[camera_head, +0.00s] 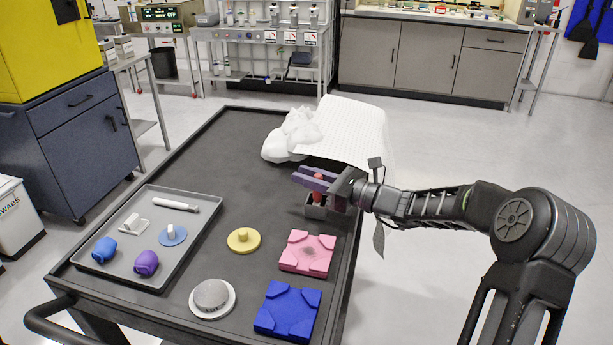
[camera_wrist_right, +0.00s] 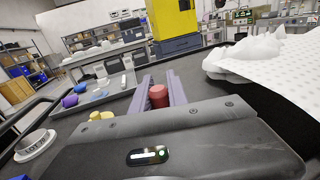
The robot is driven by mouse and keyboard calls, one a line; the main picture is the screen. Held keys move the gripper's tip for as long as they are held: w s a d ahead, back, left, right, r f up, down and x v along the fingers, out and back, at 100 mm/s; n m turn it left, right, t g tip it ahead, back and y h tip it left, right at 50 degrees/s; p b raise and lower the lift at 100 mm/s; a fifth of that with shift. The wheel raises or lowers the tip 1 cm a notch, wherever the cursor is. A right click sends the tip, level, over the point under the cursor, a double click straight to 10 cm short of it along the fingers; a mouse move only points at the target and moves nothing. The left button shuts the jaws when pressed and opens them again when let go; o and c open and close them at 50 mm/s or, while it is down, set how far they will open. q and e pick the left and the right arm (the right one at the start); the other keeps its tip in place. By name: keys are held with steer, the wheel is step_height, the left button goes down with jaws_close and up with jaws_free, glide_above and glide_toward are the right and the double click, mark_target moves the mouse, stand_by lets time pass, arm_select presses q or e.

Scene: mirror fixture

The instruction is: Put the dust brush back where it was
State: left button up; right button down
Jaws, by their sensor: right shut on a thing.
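The dust brush appears to be the red-handled thing (camera_head: 319,177) between the purple fingers of my right gripper (camera_head: 308,178). Its red round end (camera_wrist_right: 158,96) shows between the fingers in the right wrist view. My right gripper is shut on it. The brush is upright over a small dark grey square holder (camera_head: 316,212) near the table's right edge. Its lower end is hidden at the holder, so I cannot tell whether it is seated or just above. My left gripper is not in view.
A pink fixture block (camera_head: 300,262) with a dark smudge and a blue block (camera_head: 287,310) lie nearer. White crumpled material and a white sheet (camera_head: 350,128) lie behind.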

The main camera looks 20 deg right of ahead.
steer(key=shift+f, duration=0.15)
steer(key=c, duration=1.3)
jaws_free()
steer(key=shift+r, duration=0.2)
steer(key=v, duration=1.2)
